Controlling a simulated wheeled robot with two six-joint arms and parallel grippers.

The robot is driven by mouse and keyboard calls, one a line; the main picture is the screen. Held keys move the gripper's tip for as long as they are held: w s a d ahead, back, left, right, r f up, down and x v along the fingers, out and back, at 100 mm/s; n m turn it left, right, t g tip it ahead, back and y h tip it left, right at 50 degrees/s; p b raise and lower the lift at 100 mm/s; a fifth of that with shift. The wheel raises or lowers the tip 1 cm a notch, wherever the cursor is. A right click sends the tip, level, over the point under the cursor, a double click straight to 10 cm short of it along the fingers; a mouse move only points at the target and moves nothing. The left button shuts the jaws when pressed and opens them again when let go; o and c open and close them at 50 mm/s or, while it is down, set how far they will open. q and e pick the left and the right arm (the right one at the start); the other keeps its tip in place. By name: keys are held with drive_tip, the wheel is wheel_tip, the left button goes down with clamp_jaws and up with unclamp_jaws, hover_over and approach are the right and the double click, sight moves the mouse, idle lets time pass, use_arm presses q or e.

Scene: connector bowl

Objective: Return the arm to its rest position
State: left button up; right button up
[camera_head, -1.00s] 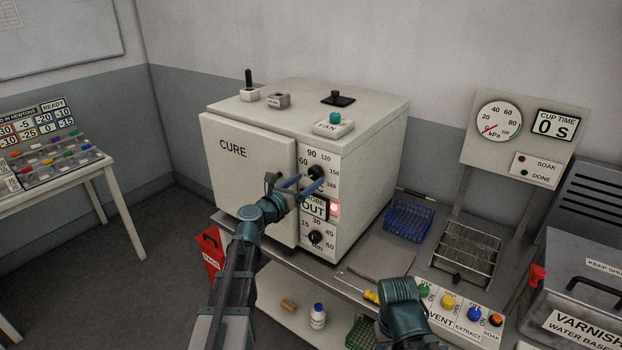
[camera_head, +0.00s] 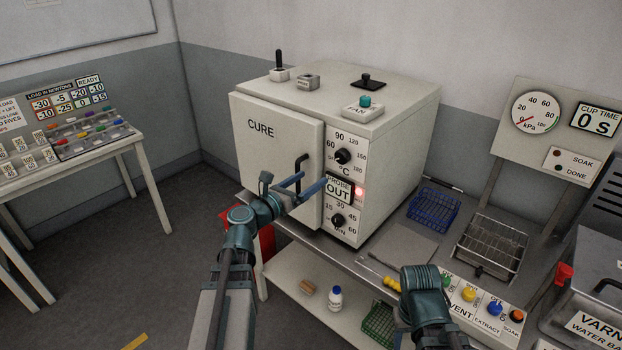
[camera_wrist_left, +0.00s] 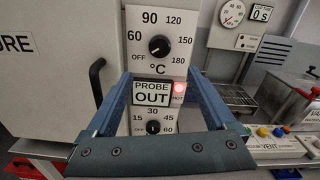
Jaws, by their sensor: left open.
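My left arm (camera_head: 238,260) reaches in from the lower left of the head view. Its gripper (camera_head: 312,182) is open and empty in front of the white cure oven (camera_head: 395,130). In the left wrist view the blue fingers (camera_wrist_left: 158,95) stand wide apart, with the oven's dials and the PROBE OUT display (camera_wrist_left: 151,93) seen between them. The oven door (camera_head: 265,150) looks shut, and its black handle (camera_head: 301,175) is just behind the gripper. My right arm (camera_head: 425,295) shows at the lower middle; its fingertips are not visible.
A bench (camera_head: 400,245) carries a blue basket (camera_head: 433,208), a wire rack (camera_head: 490,245) and several coloured knobs. A lower shelf (camera_head: 285,275) holds a small white bottle (camera_head: 335,297). A table (camera_head: 150,150) with coloured pieces stands at left. Open floor lies between.

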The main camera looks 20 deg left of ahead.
use_arm(q)
drive_tip(key=shift+d, duration=0.1)
drive_tip(key=s+d+f+m+g+h, duration=0.1)
drive_tip(key=s+d+f+m+g, duration=0.3)
drive_tip(key=d+m, duration=0.3)
drive_tip(key=s+d+f+m+g, duration=0.2)
drive_tip(key=d+f+m+g, duration=0.1)
drive_tip(key=d+f+m, duration=0.4)
drive_tip(key=s+d+f+m+g+h, duration=0.1)
drive_tip(key=s+d+f+m+g, duration=0.25)
drive_tip(key=d+m, duration=0.35)
drive_tip(key=s+f+m+g+y, duration=0.3)
drive_tip(key=s+m, duration=0.3)
drive_tip(key=m, duration=0.2)
drive_tip(key=s+f+m+g+y, duration=0.4)
drive_tip(key=s+m+y, duration=0.2)
drive_tip(key=s+m, duration=0.1)
drive_tip(key=shift+s+d+f+m+y, duration=0.2)
drive_tip(key=shift+s+d+m+y, duration=0.1)
drive_tip(key=shift+m, duration=0.6)
